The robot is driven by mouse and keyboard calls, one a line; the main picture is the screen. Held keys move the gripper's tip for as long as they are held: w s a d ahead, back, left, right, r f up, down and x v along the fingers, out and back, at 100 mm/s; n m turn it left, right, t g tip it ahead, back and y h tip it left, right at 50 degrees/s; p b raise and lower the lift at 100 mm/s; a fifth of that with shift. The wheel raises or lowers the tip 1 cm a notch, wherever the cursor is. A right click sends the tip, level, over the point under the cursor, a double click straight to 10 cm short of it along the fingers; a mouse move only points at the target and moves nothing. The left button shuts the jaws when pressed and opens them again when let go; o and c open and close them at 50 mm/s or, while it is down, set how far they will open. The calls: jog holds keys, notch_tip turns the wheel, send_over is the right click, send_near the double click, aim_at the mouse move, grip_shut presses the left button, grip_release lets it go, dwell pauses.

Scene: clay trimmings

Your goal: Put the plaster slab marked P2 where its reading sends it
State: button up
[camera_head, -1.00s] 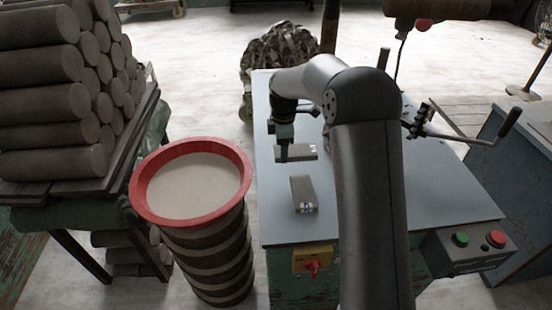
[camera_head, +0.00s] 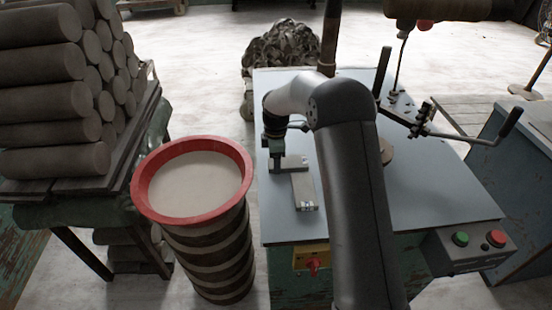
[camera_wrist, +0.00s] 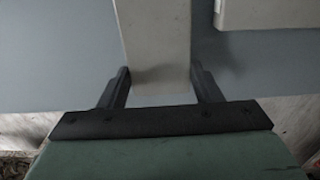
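Two pale plaster slabs show at the left of the blue-grey bench top. The farther slab (camera_head: 292,163) lies crosswise in the head view, at my gripper (camera_head: 275,160). In the wrist view this slab (camera_wrist: 155,40) reaches away from between my two fingers (camera_wrist: 161,78), which sit close along its sides near its end. I cannot read either slab's marking.
A red-rimmed bucket (camera_head: 238,160) of pale material stands left of the bench top (camera_head: 285,230). Stacked clay cylinders (camera_head: 45,90) are farther left. A lever handle (camera_head: 508,122) and a button box (camera_head: 470,245) are at the right. A scrap heap (camera_head: 280,45) stands behind.

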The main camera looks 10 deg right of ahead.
jog(key=o, duration=0.4)
jog(key=shift+c, duration=0.2)
notch_tip(320, 180, up, 12)
jog(key=s+d+r+m, duration=0.1)
jog(key=s+m, duration=0.5)
jog(key=s, duration=0.8)
jog(key=s+d+r+m, duration=0.2)
jog(key=s+d+m, duration=0.2)
jog(key=s, duration=1)
jog(key=m, duration=0.3)
jog(key=shift+s+r, duration=0.15)
jog(key=shift+s, duration=0.25)
jog(key=s+f+m, duration=0.1)
jog(key=s, duration=0.2)
jog(key=s+f+m, duration=0.1)
jog(key=s, duration=0.2)
jog(key=s+d+f+m, duration=0.1)
jog(key=s+m, duration=0.1)
jog(key=shift+s, duration=0.4)
jog(key=shift+c, duration=1.1)
jog(key=shift+s+f, duration=0.3)
jog(key=shift+s, duration=0.1)
